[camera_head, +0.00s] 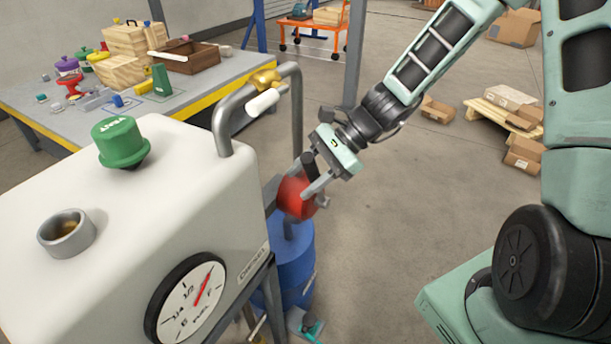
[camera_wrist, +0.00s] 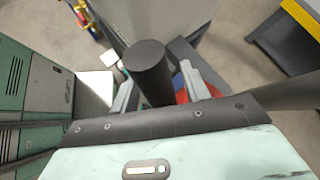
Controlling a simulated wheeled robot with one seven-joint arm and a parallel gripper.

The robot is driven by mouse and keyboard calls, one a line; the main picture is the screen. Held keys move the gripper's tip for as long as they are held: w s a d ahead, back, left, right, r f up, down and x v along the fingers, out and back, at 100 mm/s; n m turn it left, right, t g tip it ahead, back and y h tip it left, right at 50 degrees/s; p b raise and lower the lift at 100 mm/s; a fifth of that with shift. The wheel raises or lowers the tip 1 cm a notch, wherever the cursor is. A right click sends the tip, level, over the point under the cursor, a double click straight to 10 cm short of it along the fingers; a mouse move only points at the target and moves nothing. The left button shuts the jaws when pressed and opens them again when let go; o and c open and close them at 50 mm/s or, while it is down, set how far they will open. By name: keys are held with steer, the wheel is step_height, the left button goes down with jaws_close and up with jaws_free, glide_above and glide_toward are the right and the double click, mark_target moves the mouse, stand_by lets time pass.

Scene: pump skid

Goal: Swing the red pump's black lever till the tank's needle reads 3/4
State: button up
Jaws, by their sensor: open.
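The red pump (camera_head: 296,197) sits on a blue drum beside the white tank (camera_head: 120,240). Its black lever (camera_head: 309,160) stands up between the fingers of my gripper (camera_head: 307,178). In the wrist view the black lever (camera_wrist: 149,72) rises between my open fingers (camera_wrist: 158,90); I cannot tell whether either finger touches it. The pump body is partly hidden behind my fingers, with a little red (camera_wrist: 182,96) showing in the wrist view. The tank's round gauge (camera_head: 180,315) faces front, and its red needle (camera_head: 204,284) points up and right, between the 1/2 mark and F.
A green vent cap (camera_head: 120,142), an open filler neck (camera_head: 67,234) and a grey pipe handle (camera_head: 297,100) with a brass nozzle rise from the tank. The blue drum (camera_head: 290,262) stands close on its right. A cluttered workbench (camera_head: 205,97) is behind.

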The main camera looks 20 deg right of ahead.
steer(key=shift+d+r, duration=0.1)
steer(key=p+v, duration=0.3)
steer(key=v, duration=1.4)
steer(key=shift+s+r, duration=0.1)
stand_by(0.7)
steer(key=s+a+r+n+h+p, duration=0.3)
steer(key=s+a+n+h, duration=0.1)
steer(key=s+a+n, duration=0.5)
steer(key=s+a+r+n+g+h+p, duration=0.1)
steer(key=s+a+r+n+h+p, duration=0.3)
steer(key=s+a+n, duration=0.6)
steer(key=a+n+h, duration=0.1)
steer(key=n, duration=0.3)
steer(key=shift+s+n+h, duration=0.3)
steer(key=shift+a+r, duration=0.15)
steer(key=shift+a, duration=0.05)
